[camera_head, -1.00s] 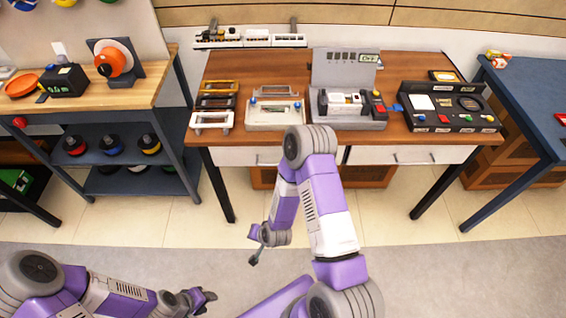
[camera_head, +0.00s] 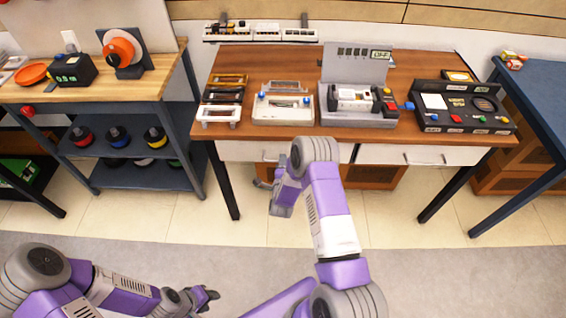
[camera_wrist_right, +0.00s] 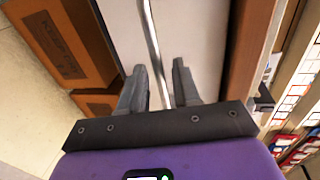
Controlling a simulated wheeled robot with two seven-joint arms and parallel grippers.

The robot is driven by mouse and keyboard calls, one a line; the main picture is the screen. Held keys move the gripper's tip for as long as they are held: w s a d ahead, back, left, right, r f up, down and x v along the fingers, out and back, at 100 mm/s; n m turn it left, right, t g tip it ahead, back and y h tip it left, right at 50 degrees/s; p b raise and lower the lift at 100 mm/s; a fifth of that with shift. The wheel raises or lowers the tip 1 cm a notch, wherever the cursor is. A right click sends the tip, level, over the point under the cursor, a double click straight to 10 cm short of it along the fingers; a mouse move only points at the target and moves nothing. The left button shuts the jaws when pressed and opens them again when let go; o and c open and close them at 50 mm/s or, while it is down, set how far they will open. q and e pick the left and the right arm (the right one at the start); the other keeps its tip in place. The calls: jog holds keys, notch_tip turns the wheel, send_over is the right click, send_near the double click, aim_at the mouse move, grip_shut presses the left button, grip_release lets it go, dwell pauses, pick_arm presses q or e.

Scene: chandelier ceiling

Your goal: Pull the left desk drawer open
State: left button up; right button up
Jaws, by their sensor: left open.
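The desk's left drawer (camera_head: 236,152) has a white front under the wooden top and looks shut. My right arm hides its right part in the head view. In the right wrist view the drawer front (camera_wrist_right: 205,35) fills the middle, with a metal bar handle (camera_wrist_right: 152,45) across it. My right gripper (camera_wrist_right: 159,68) is open, with the handle running between its two fingers; I cannot tell whether they touch it. In the head view this gripper (camera_head: 263,184) is just below the drawer. My left gripper (camera_head: 208,295) is open and empty, low over the floor.
The desk top (camera_head: 300,65) holds several devices, frames and a control panel (camera_head: 463,107). A right drawer (camera_head: 425,155) is beside the left one. Brown crates (camera_head: 375,176) stand beneath. A shelf bench (camera_head: 140,176) is at left, a blue table (camera_head: 540,95) at right.

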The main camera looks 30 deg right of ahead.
jog(key=shift+x, duration=0.85)
grip_shut()
